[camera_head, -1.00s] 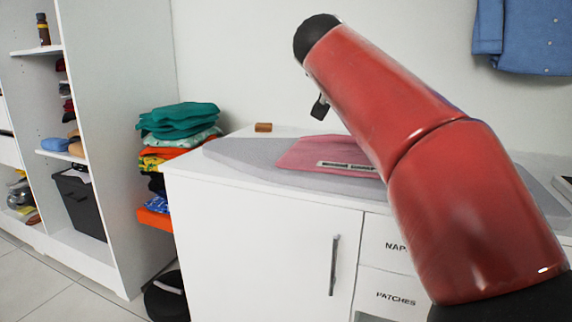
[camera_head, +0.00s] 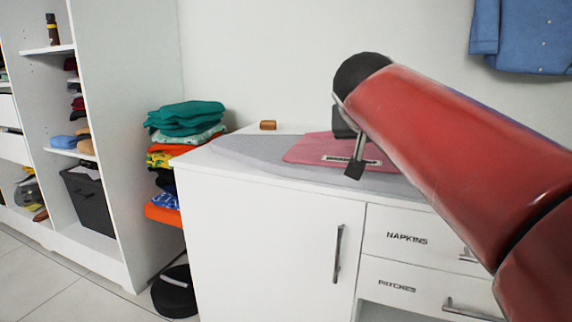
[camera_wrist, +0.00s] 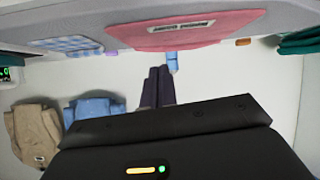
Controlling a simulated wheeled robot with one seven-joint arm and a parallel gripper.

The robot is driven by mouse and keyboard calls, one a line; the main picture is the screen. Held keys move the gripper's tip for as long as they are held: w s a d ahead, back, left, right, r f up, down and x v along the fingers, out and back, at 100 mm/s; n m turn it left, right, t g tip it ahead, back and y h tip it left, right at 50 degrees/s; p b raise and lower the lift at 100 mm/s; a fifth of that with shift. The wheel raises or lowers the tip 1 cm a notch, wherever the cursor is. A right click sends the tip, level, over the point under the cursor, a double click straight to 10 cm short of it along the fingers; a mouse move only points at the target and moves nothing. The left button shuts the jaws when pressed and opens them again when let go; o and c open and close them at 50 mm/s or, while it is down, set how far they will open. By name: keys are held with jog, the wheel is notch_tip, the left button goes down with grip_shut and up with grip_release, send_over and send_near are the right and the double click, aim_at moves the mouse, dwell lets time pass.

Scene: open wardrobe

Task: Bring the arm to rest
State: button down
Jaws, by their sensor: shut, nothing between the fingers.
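My red arm reaches in from the lower right in the head view, over the white cabinet. My gripper (camera_head: 355,166) hangs from its dark end, in front of the pink cloth. In the wrist view my gripper's two dark fingers (camera_wrist: 157,88) are together with nothing between them. The pink cloth (camera_head: 318,150) lies on the grey ironing board (camera_head: 240,148) on the cabinet top; it also shows in the wrist view (camera_wrist: 190,32).
A stack of folded clothes (camera_head: 185,125) stands left of the white cabinet (camera_head: 265,230). An open shelf unit (camera_head: 110,110) is at the far left. A small brown block (camera_head: 268,125) sits at the back of the cabinet top. A blue shirt (camera_head: 520,35) hangs upper right.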

jog(key=s+f+n+g+y, duration=0.2)
jog(key=s+f+g+y, duration=0.2)
jog(key=s+f, duration=2.1)
notch_tip(320, 180, down, 4)
jog(key=shift+s+f+n+g, duration=0.15)
jog(key=shift+n+g, duration=0.15)
jog(key=shift+g, duration=0.6)
